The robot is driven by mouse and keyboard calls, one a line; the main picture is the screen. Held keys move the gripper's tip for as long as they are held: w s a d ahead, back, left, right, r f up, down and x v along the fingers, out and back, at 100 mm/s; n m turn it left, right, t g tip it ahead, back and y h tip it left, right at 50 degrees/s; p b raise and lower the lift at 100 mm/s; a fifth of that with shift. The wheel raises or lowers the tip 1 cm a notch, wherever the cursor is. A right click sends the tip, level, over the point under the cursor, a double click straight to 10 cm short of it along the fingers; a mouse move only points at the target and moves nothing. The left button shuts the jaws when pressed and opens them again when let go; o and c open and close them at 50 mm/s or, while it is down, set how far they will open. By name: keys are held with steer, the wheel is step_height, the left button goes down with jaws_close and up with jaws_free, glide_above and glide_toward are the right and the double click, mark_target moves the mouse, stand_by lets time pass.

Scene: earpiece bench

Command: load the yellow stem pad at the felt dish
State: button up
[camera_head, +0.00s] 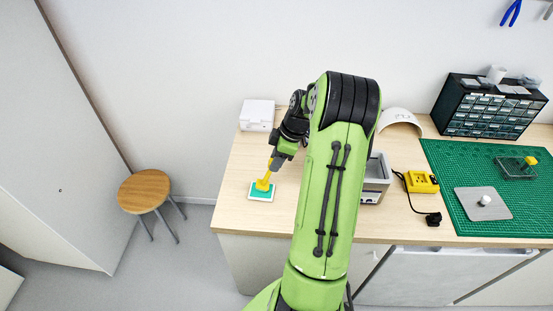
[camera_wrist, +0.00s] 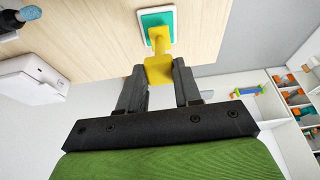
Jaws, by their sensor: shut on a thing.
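My gripper (camera_head: 276,162) is shut on the yellow stem pad (camera_head: 264,184), pointing down near the left front of the bench. In the wrist view, the fingers (camera_wrist: 160,72) close on the wide yellow block of the stem pad (camera_wrist: 159,70), and its stem reaches to the felt dish. The felt dish (camera_head: 261,196) is a small white-rimmed square with teal felt, lying flat on the bench; it also shows in the wrist view (camera_wrist: 145,17). The stem pad's lower end is over the felt. I cannot tell whether it touches or presses on it.
A white box (camera_head: 257,114) stands behind at the left. A grey bin (camera_head: 376,182), partly behind my arm, and a yellow charger (camera_head: 421,182) with a cable lie to the right. Further right are a green mat (camera_head: 450,170) and a drawer cabinet (camera_head: 490,108). A stool (camera_head: 144,190) stands left.

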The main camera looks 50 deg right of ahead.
step_height(320, 180, up, 7)
steer(key=p, duration=0.4)
steer(key=shift+f, duration=0.35)
stand_by(0.3)
